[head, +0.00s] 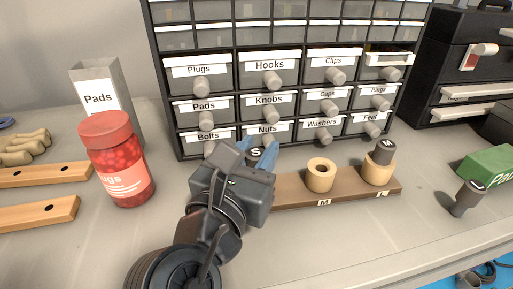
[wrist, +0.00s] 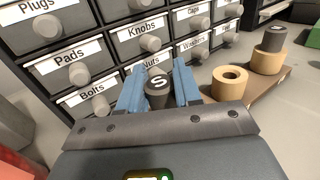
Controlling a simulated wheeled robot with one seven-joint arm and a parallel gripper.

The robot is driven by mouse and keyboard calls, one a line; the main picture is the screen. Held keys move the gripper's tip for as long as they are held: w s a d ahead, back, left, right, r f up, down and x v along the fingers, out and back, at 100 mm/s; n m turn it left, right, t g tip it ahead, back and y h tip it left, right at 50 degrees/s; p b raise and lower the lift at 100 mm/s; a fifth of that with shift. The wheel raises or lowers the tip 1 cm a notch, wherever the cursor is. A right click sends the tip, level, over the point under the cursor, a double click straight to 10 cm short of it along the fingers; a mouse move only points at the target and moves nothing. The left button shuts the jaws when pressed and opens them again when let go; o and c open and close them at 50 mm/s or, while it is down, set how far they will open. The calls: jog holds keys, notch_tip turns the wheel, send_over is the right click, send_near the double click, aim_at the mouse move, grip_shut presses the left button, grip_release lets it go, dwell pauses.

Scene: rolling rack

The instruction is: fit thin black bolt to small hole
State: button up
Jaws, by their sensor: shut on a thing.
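The thin black bolt (wrist: 158,90) marked S is upright between the blue fingers of my gripper (wrist: 159,94), shut on it. In the head view only the top of the bolt (head: 256,153) shows, beside the drawers. A brown board (head: 290,196) carries tan ring-shaped sockets. The socket over label M (head: 321,175) is open and empty. The socket over label L (head: 377,172) has a dark bolt (head: 384,151) in its top. The small hole at the board's left end is hidden by my gripper, so I cannot tell whether the bolt is in it.
Another dark bolt (head: 467,197) stands on the bench at right, near a green box (head: 488,166). A drawer cabinet (head: 221,90) rises close behind the board. A red jar (head: 117,160) stands at left. The bench front is clear.

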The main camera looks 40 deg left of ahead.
jog(key=shift+f, duration=0.5)
jog(key=o, duration=1.2)
jog(key=shift+c, duration=0.2)
jog(key=shift+b+v, duration=0.4)
jog(key=shift+v, duration=3.5)
